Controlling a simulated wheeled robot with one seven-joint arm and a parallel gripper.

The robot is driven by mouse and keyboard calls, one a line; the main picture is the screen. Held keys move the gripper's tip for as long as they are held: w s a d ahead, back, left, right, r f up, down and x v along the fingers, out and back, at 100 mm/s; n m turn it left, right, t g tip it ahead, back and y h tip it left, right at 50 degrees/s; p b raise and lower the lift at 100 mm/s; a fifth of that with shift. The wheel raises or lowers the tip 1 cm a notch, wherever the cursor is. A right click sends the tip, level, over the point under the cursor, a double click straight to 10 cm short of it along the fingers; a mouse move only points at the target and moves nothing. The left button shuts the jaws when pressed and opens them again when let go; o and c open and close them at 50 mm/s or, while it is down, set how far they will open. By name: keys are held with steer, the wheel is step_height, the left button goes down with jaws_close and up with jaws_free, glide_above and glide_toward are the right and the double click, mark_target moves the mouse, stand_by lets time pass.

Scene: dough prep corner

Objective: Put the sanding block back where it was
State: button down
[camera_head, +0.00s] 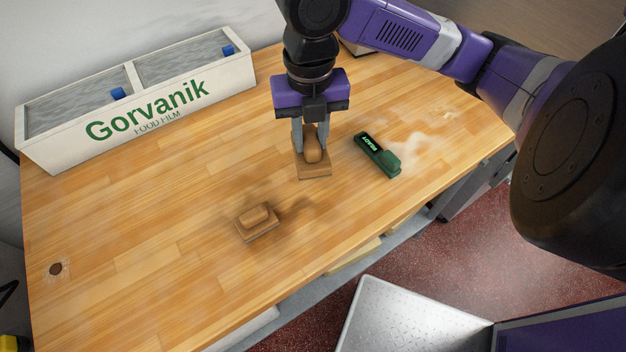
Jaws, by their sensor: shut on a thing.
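My gripper (312,148) points down over the middle of the wooden table (140,220). It is shut on the knob-like handle of a brown sanding block (314,172) with a flat rectangular base. I cannot tell for sure whether that base touches the table. A second brown block of similar shape (257,221) sits on the table, in front and to the left of the held one, apart from it. The fingers hide part of the held block's handle.
A white "Gorvanik" film box (150,105) stands at the back left. A dark round spot (56,269) marks the left side. The table's left half is mostly clear.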

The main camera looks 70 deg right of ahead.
step_height(320, 180, down, 14)
steer(key=shift+w+f, duration=0.1)
stand_by(0.4)
steer(key=shift+f+b, duration=0.1)
steer(key=shift+b, duration=0.25)
steer(key=c, duration=1.1)
jaws_free()
steer(key=shift+c, duration=0.2)
